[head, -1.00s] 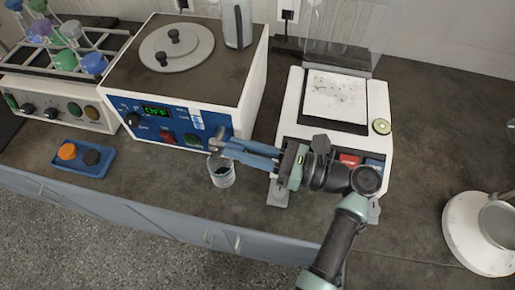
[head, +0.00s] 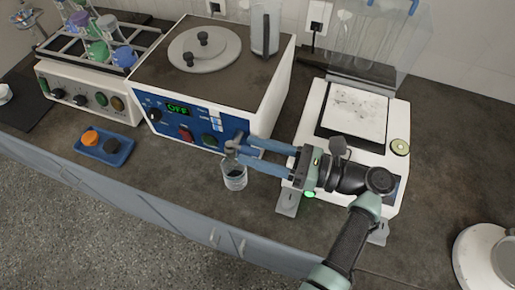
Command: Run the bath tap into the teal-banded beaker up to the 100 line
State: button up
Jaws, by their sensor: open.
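The bath (head: 175,115) is a white box with a blue front panel, and its green display reads OFF. Its small grey tap (head: 231,147) sticks out at the lower right of the panel. A clear beaker (head: 235,181) stands upright on the bench under the tap. It looks partly filled, but its teal band, lines and level are too small to read. My gripper (head: 247,149) is open, its two blue fingers spread just right of the tap, above the beaker. I cannot tell if a finger touches the tap.
A white balance-like device (head: 312,125) with a clear shield stands right of the bath, under my wrist. A blue tray (head: 105,150) with orange and black stoppers lies left. A tube rack (head: 85,52) is at the back left. The bench front edge is close to the beaker.

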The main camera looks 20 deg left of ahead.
jog(key=d+b, duration=0.2)
jog(key=d, duration=1.1)
dwell(0.6)
jog(key=w+a+r+n+t+h+p, duration=0.25)
jog(key=w+a+n+h, duration=0.2)
jog(key=w, duration=0.25)
jog(key=w+a+r+n+t+h+p, duration=0.1)
jog(key=w+r+n+t+h, duration=0.3)
jog(key=r, duration=0.5)
jog(key=w+a+r+n+t+h+p, duration=0.1)
jog(key=w+r+n+t+h, duration=0.1)
jog(key=w+r+n+t, duration=0.5)
jog(key=s+d+r+n+t+h+p, duration=0.1)
jog(key=s+r+t, duration=0.3)
jog(key=r, duration=0.6)
jog(key=s+d+r+n+t+h, duration=0.1)
jog(key=s+r+t+h, duration=0.2)
jog(key=r, duration=0.7)
jog(key=s+r+n+t+p, duration=0.15)
jog(key=s+r+t, duration=0.3)
jog(key=r, duration=0.55)
jog(key=s+d+r+n+t+h, duration=0.1)
jog(key=s+d+r+t+h, duration=0.1)
jog(key=s+r, duration=0.5)
jog(key=s+h, duration=0.1)
jog(key=s, duration=0.1)
jog(key=shift+s+t, duration=0.3)
jog(key=shift+t, duration=0.1)
